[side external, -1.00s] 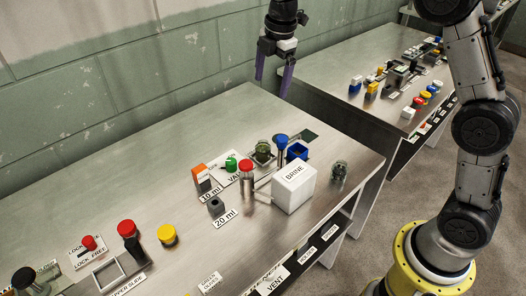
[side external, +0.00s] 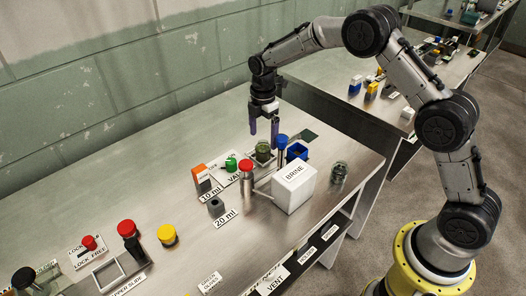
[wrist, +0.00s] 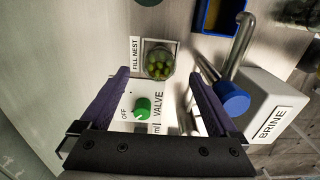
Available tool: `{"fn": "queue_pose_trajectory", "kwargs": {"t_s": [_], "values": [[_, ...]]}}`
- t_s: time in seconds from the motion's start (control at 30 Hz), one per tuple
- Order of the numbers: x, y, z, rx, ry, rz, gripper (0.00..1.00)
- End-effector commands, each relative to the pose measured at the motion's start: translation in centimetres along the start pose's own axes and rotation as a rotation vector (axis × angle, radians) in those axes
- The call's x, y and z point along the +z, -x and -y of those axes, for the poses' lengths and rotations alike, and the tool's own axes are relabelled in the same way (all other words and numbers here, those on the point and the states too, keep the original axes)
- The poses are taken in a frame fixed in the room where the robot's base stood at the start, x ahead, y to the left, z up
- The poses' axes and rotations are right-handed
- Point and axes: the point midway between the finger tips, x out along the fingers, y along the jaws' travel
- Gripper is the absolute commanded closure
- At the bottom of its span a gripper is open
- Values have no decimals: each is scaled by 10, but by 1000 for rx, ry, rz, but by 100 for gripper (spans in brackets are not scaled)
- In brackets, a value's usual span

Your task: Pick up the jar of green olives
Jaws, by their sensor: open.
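The jar of green olives (side external: 263,150) is a small clear glass jar standing on the metal bench beside the blue-topped spout. In the wrist view the olive jar (wrist: 158,62) shows from above, with green olives inside, next to a label reading FILL NEST. My gripper (side external: 264,133) is open, with its purple fingers pointing down just above the jar. In the wrist view my gripper (wrist: 158,75) has its fingers spread, with the jar beyond the tips, roughly centred between them. Nothing is held.
A white BRINE box (side external: 294,187) and a blue-capped pipe (wrist: 233,98) stand close on the right. A green valve knob (side external: 231,163) and a red-topped cylinder (side external: 246,178) are close by. Another glass jar (side external: 339,171) stands right of the box. The bench's back left is clear.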

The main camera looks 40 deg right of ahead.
Motion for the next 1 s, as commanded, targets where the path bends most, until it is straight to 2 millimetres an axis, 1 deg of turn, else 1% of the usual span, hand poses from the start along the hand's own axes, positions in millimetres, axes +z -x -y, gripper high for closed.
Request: {"fn": "queue_pose_trajectory", "kwargs": {"t_s": [0.13, 0.3, 0.4, 0.5, 0.7, 0.87, 1.0], "values": [[0, -14, 0, -3, 0, 0, 4], [0, -40, 0, -3, 0, 0, 4], [0, -49, 0, -2, 0, 0, 4], [0, -52, -1, 0, 0, 0, 4], [0, -52, -1, 1, 0, 0, 4], [0, -52, -1, 1, 0, 0, 33], [0, -52, -1, 1, 0, 0, 58]]}}
